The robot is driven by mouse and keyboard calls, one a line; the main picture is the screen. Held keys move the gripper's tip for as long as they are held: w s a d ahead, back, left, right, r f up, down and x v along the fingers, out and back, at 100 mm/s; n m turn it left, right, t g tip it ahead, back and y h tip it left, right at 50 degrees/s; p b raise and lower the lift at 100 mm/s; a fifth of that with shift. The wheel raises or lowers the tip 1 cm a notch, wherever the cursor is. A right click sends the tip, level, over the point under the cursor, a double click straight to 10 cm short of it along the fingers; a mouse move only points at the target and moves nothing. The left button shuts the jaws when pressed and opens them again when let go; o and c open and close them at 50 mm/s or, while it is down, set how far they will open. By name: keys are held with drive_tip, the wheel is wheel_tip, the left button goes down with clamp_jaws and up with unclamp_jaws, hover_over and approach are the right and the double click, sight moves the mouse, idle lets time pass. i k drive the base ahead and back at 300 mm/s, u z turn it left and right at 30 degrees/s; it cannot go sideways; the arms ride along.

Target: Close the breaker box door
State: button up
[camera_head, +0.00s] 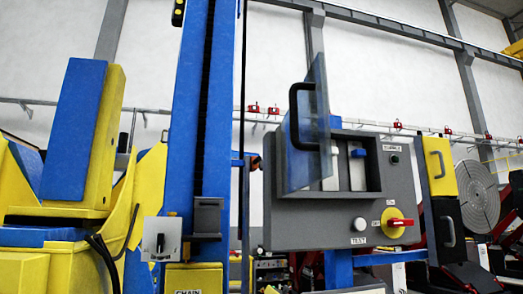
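The breaker box (290,228) is a dark grey panel on a blue post, right of centre. Its door (320,110) is a translucent bluish pane with a black bar handle (293,112) on its face. The door stands open, swung out from the box and seen at a steep angle. It covers part of the recess at the box's upper left. Inside the recess, a blue breaker lever (358,153) shows on a white strip. My gripper is not in view, and nothing touches the door or its handle.
A red and yellow rotary switch (397,222) and a white test button (360,224) sit below the recess. A tall blue column (198,130) stands left of the box. A yellow panel with a handle (440,165) is at right. Yellow and blue machinery (75,130) fills the left.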

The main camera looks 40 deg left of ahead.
sight(300, 169)
drive_tip(key=u, duration=1.2)
drive_tip(key=k, duration=0.85)
drive_tip(key=z, duration=0.6)
